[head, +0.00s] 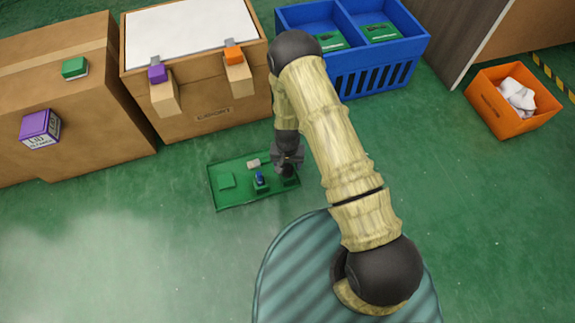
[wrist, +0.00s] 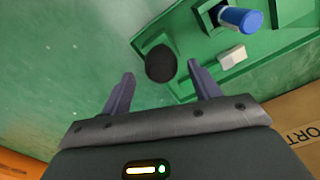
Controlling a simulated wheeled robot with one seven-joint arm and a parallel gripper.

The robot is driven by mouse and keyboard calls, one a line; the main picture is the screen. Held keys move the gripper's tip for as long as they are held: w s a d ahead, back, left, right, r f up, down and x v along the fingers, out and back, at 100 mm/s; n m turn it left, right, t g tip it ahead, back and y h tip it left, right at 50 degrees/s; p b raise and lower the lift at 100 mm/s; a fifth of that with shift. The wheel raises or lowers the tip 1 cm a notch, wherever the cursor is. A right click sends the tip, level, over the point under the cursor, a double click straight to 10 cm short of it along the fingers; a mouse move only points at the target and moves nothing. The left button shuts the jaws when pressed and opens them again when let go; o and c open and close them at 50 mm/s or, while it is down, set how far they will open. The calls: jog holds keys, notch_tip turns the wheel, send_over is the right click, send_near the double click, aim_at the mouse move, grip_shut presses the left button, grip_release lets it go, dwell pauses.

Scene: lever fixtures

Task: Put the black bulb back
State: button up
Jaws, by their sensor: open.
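The black bulb (wrist: 161,63) shows as a dark rounded shape between the two finger ends in the wrist view. My gripper (wrist: 160,71) is open, with one finger on each side of the bulb and visible gaps between them. In the head view my gripper (head: 287,158) is over the right end of a shallow green tray (head: 216,199). The bulb's lower part is hidden, so I cannot tell whether it sits in a holder.
A small white block (head: 253,163) and a flat green piece (head: 227,181) are on the tray. Behind stand a cardboard box (head: 60,90), a wooden crate (head: 205,110) and a blue bin (head: 375,80). An orange bin (head: 495,115) is at right. The floor left of the tray is clear.

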notch_tip(320, 180, up, 8)
jog(key=p, duration=0.3)
jog(key=shift+f+p, duration=0.15)
jog(key=shift+p, duration=0.25)
jog(key=shift+a, duration=0.1)
jog(key=d+r+t, duration=0.1)
jog(key=d+r, duration=0.2)
jog(key=r, duration=0.7)
jog(key=d+r, duration=0.3)
jog(key=r, duration=0.7)
jog(key=s+d+r, duration=0.3)
jog(key=s+r, duration=0.3)
jog(key=r, duration=0.1)
jog(key=s+d+r+n+t, duration=0.1)
jog(key=s+d+r, duration=0.3)
jog(key=s+r, duration=0.2)
jog(key=shift+d+r+t, duration=0.3)
jog(key=shift+r, duration=0.3)
